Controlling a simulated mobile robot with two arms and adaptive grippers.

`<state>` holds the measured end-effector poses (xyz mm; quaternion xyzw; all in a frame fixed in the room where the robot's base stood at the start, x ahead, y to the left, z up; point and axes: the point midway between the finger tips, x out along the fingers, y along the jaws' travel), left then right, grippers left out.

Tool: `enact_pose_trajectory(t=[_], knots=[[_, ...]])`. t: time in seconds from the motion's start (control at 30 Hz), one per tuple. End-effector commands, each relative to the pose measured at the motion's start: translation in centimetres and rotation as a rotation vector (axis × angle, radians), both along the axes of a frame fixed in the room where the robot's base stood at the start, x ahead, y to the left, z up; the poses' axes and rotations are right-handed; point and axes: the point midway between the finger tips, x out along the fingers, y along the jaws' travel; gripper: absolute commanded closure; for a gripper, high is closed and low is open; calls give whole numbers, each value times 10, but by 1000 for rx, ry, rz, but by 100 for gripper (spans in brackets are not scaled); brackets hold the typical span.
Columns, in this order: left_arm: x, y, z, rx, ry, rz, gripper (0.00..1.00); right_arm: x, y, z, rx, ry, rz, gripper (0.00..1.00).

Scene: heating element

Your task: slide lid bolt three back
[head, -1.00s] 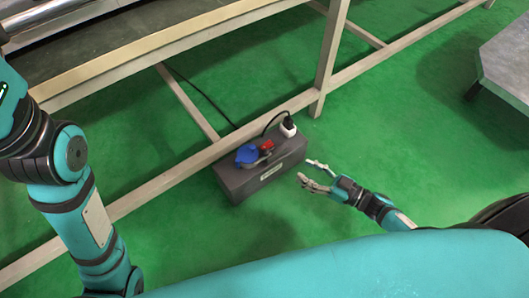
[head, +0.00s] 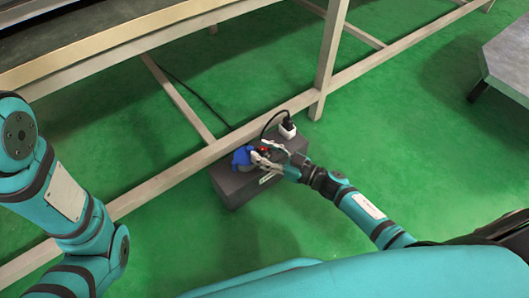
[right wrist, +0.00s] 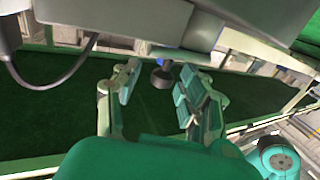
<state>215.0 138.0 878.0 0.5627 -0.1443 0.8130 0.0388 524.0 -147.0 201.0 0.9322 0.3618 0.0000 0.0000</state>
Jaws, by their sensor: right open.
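A dark grey box (head: 235,190) lies on the green floor beside the bench's lower rail. A blue round part (head: 243,156) and a small red part (head: 263,150) sit on its top. My right gripper (head: 265,152) is over the box top, with its fingers spread beside the blue and red parts. In the right wrist view the gripper (right wrist: 156,92) is open, and a dark rounded knob (right wrist: 162,76) shows between and beyond the fingertips. I cannot tell whether the fingers touch anything. No lid bolt can be made out clearly. My left gripper is out of view.
A white plug (head: 288,130) with a black cable stands at the box's far right end. The bench's pale lower rail (head: 180,172) and leg (head: 328,70) are close behind the box. A grey platform (head: 508,62) stands at the right. Green floor is free between them.

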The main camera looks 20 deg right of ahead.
Motion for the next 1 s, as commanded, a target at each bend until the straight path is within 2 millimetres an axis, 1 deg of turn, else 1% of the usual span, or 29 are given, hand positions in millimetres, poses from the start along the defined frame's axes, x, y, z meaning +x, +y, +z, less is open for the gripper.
enact_pose_trajectory(t=[0.1,0.13,0.43,1.0], knots=[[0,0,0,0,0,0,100,0,0,0,0,0,0,57],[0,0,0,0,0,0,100,0,0,0,0,0,0,60],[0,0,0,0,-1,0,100,0,0,0,0,0,0,99],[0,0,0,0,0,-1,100,-2,0,-1,0,1,3,100]])
